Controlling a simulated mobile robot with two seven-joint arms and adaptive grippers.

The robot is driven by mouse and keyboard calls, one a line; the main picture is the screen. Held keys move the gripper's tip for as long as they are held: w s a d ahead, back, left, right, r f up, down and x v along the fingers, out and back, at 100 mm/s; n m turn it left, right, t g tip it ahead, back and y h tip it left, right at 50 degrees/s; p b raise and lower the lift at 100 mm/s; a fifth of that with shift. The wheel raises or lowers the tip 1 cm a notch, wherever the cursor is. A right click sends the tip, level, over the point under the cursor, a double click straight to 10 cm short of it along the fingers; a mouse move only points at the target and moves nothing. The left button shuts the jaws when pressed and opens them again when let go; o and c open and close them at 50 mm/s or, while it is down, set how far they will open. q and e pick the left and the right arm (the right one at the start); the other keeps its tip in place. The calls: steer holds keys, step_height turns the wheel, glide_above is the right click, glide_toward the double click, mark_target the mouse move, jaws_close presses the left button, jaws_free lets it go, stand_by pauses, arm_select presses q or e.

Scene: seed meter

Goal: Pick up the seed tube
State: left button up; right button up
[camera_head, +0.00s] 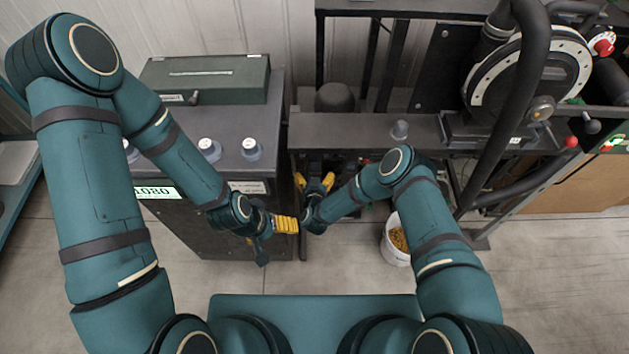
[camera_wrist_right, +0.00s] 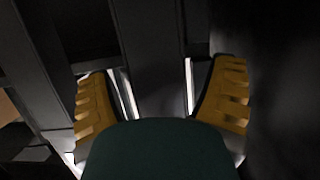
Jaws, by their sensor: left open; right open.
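My right gripper (camera_head: 314,184) is open at the left end of the dark bench frame, with its yellow fingers pointing away from me. In the right wrist view its two yellow fingers (camera_wrist_right: 163,80) stand wide apart. A dark upright piece (camera_wrist_right: 155,50) shows between them; I cannot tell whether it is the seed tube or part of the frame, nor whether the fingers touch it. My left gripper (camera_head: 270,230) is open, with yellow pads, in front of the grey cabinet's right side. Nothing shows held in it. I cannot pick out the seed tube for certain in the head view.
The grey cabinet (camera_head: 230,215) carries a green box (camera_head: 215,78) and several small capped jars. The seed meter disc (camera_head: 480,90) and a thick black hose (camera_head: 528,90) stand at right. A white bucket of seeds (camera_head: 391,250) is on the floor under the dark bench (camera_head: 350,130).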

steer(key=c, duration=1.4)
steer(key=shift+r, duration=0.15)
steer(key=shift+r, duration=0.65)
steer(key=s+p, duration=0.2)
steer(key=s, duration=1.6)
steer(key=shift+p, duration=0.35)
steer(key=shift+r, duration=0.1)
steer(key=shift+s, duration=0.1)
